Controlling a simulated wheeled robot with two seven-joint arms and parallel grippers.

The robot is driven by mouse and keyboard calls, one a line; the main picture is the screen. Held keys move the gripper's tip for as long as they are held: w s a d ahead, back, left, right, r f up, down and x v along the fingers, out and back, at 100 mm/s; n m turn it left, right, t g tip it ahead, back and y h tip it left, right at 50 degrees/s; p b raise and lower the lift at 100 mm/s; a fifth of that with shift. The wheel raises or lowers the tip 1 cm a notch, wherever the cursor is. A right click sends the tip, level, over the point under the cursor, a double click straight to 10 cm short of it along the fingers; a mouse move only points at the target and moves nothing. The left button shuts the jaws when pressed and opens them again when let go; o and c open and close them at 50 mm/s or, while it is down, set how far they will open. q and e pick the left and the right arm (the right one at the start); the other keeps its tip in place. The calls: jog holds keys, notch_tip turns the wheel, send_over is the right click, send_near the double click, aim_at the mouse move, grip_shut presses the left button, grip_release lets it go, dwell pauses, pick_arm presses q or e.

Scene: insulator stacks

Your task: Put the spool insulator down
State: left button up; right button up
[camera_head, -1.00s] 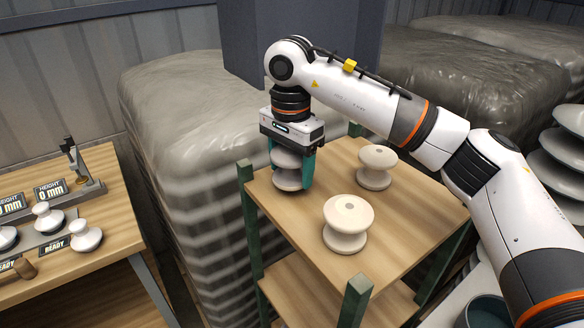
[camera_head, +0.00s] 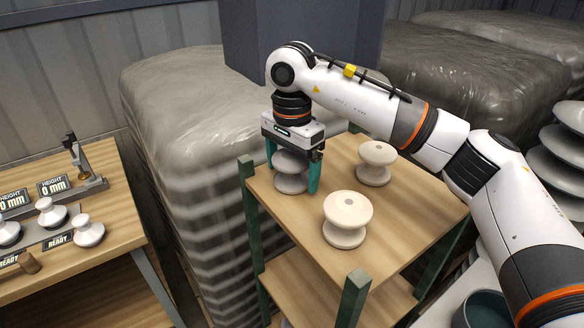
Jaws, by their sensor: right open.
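A white spool insulator (camera_head: 291,174) stands upright on the wooden top of a green-posted shelf (camera_head: 395,222), near its left corner. My right gripper (camera_head: 293,186) points down over this spool, with its teal fingers on either side. The fingers are open, and the gripper body hides the spool's top. Two more spool insulators stand upright on the same top: one (camera_head: 347,220) near the front and one (camera_head: 375,164) toward the back. My left gripper is not in view.
A wooden bench (camera_head: 112,205) at left holds several small insulators, a height gauge (camera_head: 84,165) and label plates. Wrapped pallets (camera_head: 190,110) stand behind the shelf. Corner posts (camera_head: 353,298) rise above the shelf top. Stacked discs (camera_head: 562,150) stand at right.

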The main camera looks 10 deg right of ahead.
aim_at(291, 154)
notch_tip(291, 154, up, 11)
jog(key=shift+f+b, duration=0.1)
jog(key=shift+b, duration=1)
jog(key=shift+r, duration=0.5)
